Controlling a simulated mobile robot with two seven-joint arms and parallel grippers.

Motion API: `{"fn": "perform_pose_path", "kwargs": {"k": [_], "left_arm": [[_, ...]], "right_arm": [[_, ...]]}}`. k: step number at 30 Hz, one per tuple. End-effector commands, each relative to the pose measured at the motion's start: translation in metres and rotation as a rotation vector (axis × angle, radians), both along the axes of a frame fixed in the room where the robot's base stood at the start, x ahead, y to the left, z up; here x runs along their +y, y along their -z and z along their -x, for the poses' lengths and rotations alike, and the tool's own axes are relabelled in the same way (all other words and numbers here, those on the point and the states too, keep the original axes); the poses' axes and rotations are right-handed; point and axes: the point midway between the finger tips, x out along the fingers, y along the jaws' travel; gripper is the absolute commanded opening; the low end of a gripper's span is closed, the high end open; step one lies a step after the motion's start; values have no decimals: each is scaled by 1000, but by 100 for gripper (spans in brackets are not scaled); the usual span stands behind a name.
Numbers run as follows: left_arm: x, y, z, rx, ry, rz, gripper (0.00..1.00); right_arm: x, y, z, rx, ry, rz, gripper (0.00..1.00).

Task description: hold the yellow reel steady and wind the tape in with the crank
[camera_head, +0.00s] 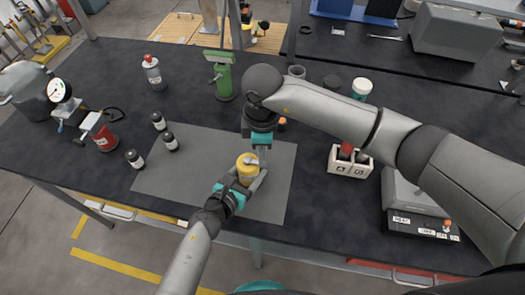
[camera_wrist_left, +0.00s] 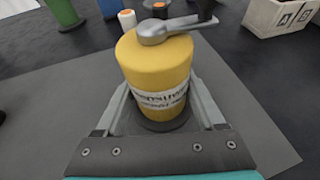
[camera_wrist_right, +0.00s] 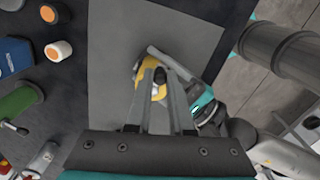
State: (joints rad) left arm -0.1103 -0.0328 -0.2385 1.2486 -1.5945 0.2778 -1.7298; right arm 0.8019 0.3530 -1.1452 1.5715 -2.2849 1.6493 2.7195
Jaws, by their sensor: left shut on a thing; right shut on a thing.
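The yellow reel (camera_head: 246,172) stands upright on the grey mat (camera_head: 190,165); it fills the middle of the left wrist view (camera_wrist_left: 158,72). My left gripper (camera_head: 240,184) is shut around its body, one finger on each side. The grey crank (camera_wrist_left: 166,28) lies across the reel's top. My right gripper (camera_head: 259,155) is above the reel, shut on the crank's dark knob (camera_wrist_right: 160,75), which shows between its fingertips in the right wrist view. White printed tape or a label shows round the reel's lower body; I cannot tell which. The fingers partly hide the reel in the right wrist view.
Several small dark bottles (camera_head: 169,141) stand at the mat's left. A green device (camera_head: 222,80) stands behind. A white two-compartment box (camera_head: 349,166) and a scale (camera_head: 417,197) are to the right.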

Motion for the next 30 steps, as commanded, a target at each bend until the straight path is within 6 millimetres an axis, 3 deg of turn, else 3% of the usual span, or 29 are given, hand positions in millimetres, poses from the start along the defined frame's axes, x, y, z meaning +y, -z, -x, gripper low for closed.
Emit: {"fn": "perform_pose_path", "kwargs": {"k": [8,9,16,25,30], "left_arm": [[2,1,0,2,-5,-3,0],[2,1,0,1,-4,-4,0],[2,1,0,1,-3,-4,0],[1,1,0,1,-2,-4,0],[1,1,0,1,-2,-4,0]], "right_arm": [[1,0,1,3,-1,-1,0],[1,0,1,3,-2,-1,24],[1,0,1,2,-2,-1,50],[1,-2,0,0,-2,-1,51],[1,-24,-1,-4,-2,-3,51]]}}
